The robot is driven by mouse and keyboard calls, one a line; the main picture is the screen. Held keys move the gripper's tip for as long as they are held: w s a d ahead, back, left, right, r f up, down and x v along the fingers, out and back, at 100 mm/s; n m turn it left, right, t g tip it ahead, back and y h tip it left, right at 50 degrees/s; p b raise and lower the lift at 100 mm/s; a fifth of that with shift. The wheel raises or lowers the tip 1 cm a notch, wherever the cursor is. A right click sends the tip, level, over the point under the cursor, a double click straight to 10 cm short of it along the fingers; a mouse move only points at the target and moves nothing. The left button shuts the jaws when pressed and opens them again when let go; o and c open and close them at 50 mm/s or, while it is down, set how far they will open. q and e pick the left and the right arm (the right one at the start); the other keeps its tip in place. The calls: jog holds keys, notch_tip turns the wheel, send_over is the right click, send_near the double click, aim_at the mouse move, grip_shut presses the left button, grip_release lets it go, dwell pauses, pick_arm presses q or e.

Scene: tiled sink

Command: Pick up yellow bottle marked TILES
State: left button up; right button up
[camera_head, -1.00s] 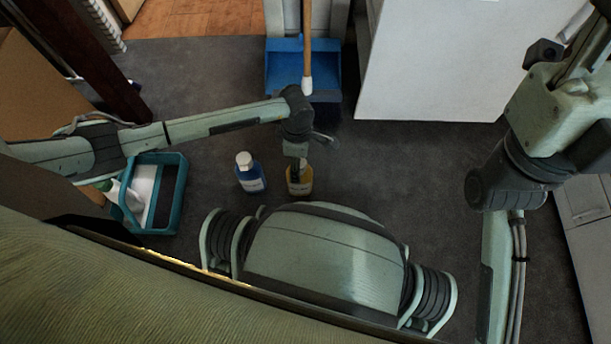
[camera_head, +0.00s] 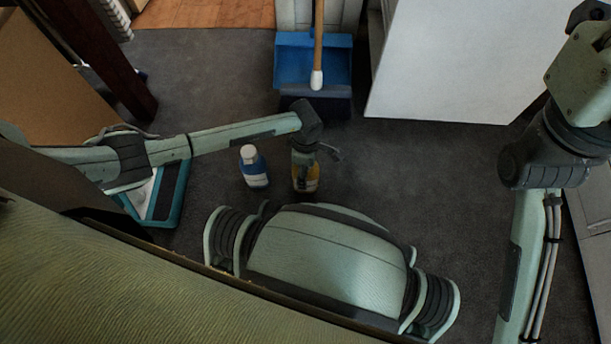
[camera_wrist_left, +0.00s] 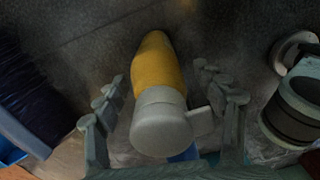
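The yellow bottle (camera_head: 313,181) stands on the dark floor, partly hidden under my left gripper (camera_head: 304,172) in the head view. In the left wrist view the yellow bottle (camera_wrist_left: 155,68) shows its pale grey cap and spout close to the camera. The fingers of my left gripper (camera_wrist_left: 162,92) are spread on both sides of it, with visible gaps. No label can be read. My right arm is at the right of the head view, and its gripper is out of view.
A blue bottle with a white cap (camera_head: 254,168) stands just left of the yellow one. A teal caddy (camera_head: 172,196) is farther left, partly hidden. A blue dustpan (camera_head: 298,66) with a wooden-handled tool (camera_head: 318,45) and a white cabinet (camera_head: 465,65) are behind. Floor between is clear.

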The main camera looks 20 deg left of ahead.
pick_arm(q)
grip_shut()
dwell(0.4)
